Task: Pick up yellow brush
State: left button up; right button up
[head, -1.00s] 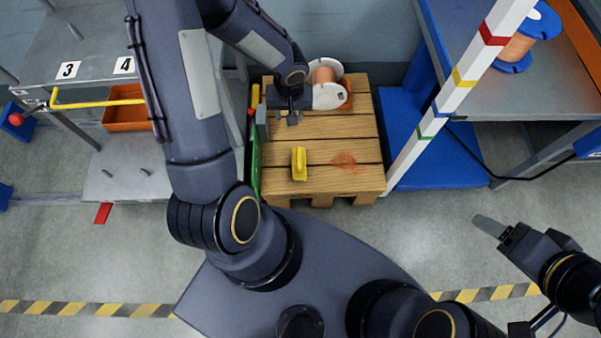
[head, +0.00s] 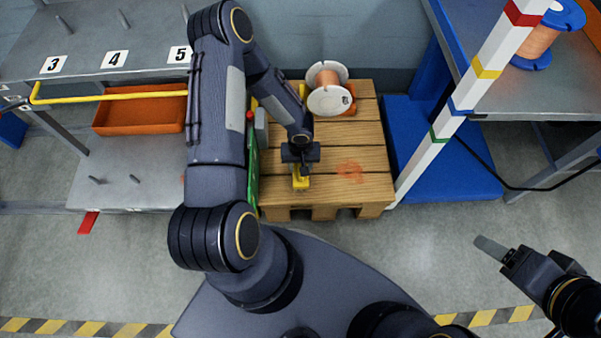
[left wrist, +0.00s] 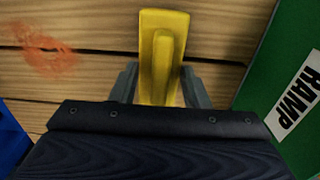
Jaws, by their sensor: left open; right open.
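The yellow brush (head: 301,183) lies on the wooden pallet (head: 375,190), near its front edge. My left gripper (head: 301,168) is above it and covers its far part in the head view. In the left wrist view the brush (left wrist: 162,50) lies between the two open fingers of my left gripper (left wrist: 160,88), with a finger on each side. I cannot tell whether either finger touches it. My right gripper (head: 492,250) is open and empty at the right, over the floor, away from the pallet.
A white spool with copper wire (head: 328,92) stands at the back of the pallet, and an orange stain (head: 350,171) marks the boards. A green ramp panel (head: 253,165) borders the pallet's left. A striped post (head: 466,90) stands at the right.

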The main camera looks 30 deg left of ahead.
pick_arm(q)
jog(key=shift+f, duration=0.1)
grip_shut()
dwell(0.4)
